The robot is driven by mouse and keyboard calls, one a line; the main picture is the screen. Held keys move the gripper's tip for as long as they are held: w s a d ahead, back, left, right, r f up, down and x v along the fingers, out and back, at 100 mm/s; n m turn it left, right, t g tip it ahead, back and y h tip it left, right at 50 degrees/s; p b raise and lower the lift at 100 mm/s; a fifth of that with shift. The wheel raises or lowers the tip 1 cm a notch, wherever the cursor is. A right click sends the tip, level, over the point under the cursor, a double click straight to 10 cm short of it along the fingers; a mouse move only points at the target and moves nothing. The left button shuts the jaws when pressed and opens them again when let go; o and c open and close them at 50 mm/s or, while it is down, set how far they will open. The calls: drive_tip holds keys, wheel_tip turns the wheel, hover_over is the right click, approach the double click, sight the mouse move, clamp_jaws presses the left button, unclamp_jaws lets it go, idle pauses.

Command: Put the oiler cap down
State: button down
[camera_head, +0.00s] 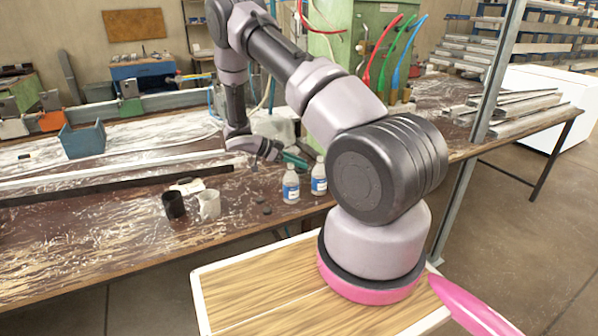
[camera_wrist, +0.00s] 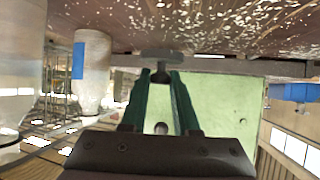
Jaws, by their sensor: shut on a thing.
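My gripper (camera_head: 296,160) is low over the bench, its green fingers pointing right, just above and behind the two white bottles. In the wrist view, my gripper (camera_wrist: 161,75) is shut on a small dark grey piece, which I take to be the oiler cap (camera_wrist: 162,54). The cap sits at the fingertips, apart from the bottles; I cannot make it out in the head view. Two bottles with blue labels, the left one (camera_head: 291,184) and the right one (camera_head: 318,177), stand upright near the bench edge.
Two small dark discs (camera_head: 265,210) lie on the bench left of the bottles. A black mug (camera_head: 174,206) and a whitish mug (camera_head: 209,205) stand further left. Long metal profiles (camera_head: 110,174) lie behind them. The bench front (camera_head: 90,245) is clear at the left.

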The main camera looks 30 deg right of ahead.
sight(296, 169)
wheel_tip(296, 169, down, 3)
drive_tip(key=shift+f, duration=0.15)
drive_tip(key=c, duration=0.7)
unclamp_jaws()
drive_tip(key=shift+o, duration=0.2)
